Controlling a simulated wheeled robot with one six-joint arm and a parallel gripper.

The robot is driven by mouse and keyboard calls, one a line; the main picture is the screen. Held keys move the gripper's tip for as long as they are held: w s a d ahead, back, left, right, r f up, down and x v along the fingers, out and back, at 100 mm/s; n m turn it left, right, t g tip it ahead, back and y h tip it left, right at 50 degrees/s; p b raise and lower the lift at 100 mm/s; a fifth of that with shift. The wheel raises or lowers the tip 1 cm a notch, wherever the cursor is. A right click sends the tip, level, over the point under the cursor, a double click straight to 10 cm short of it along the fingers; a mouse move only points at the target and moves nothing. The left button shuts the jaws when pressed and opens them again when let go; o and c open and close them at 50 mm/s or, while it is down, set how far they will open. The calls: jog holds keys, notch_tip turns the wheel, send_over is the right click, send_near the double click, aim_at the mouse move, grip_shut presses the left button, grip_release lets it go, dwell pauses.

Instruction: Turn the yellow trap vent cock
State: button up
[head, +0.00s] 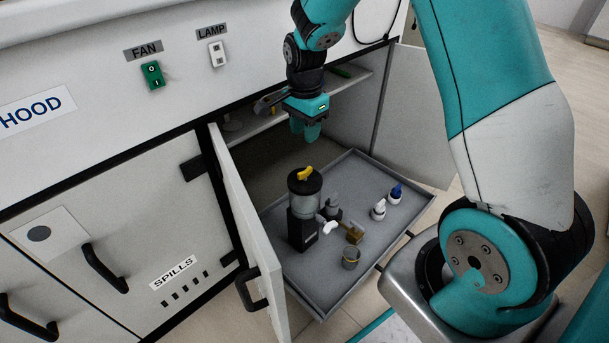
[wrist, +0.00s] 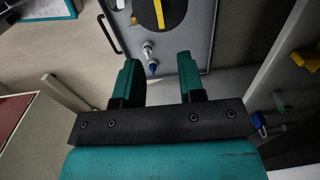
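The yellow vent cock (head: 305,173) sits on the black lid of the trap (head: 305,208), a clear-walled vessel on a dark base standing on the grey tray. In the wrist view the yellow cock (wrist: 172,12) shows as a bar across the black lid, partly cut off by the top edge. My gripper (head: 306,130) points down above and behind the trap, clear of the cock. In the wrist view my gripper (wrist: 159,62) has its two teal fingers apart with nothing held between them.
The grey pull-out tray (head: 320,300) also holds a white bottle (head: 379,210), a blue-capped bottle (head: 395,194), a brass fitting (head: 354,234) and a small cup (head: 350,259). Open cabinet doors flank it at left (head: 246,225) and right (head: 415,120). A shelf (head: 345,85) lies behind my gripper.

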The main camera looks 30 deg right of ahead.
aim_at(305, 170)
notch_tip(305, 170, down, 13)
jog(key=b, duration=0.4)
jog(key=shift+r+b, duration=0.15)
jog(key=shift+b, duration=0.15)
grip_shut()
